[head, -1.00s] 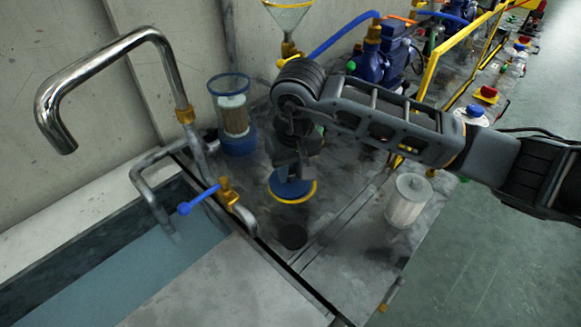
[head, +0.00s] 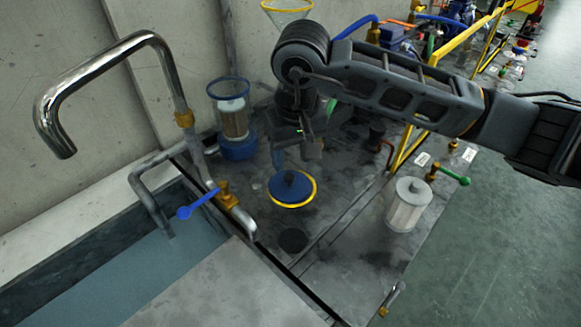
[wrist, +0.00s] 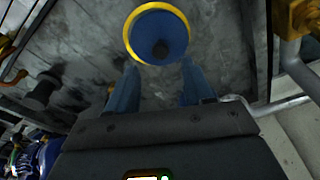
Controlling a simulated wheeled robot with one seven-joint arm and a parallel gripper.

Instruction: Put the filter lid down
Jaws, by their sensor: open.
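The filter lid (head: 291,187), a blue disc with a yellow rim and a dark knob, lies flat on the grey bench top. In the wrist view the lid (wrist: 148,24) shows whole, just beyond my fingertips. My gripper (wrist: 157,74) is open and empty, its two blue fingers apart with bare bench showing between them. In the head view my gripper (head: 302,150) hangs above and behind the lid, clear of it. The filter housing (head: 231,102), a clear cylinder with a blue rim and base, stands open at the back with a brownish cartridge inside.
A pale cartridge (head: 408,206) stands on the right of the bench. A dark round spot (head: 293,240) lies in front of the lid. A steel spout (head: 100,70) and blue-handled valve (head: 198,203) stand left by the water basin (head: 110,280). A yellow rail (head: 405,150) edges the back right.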

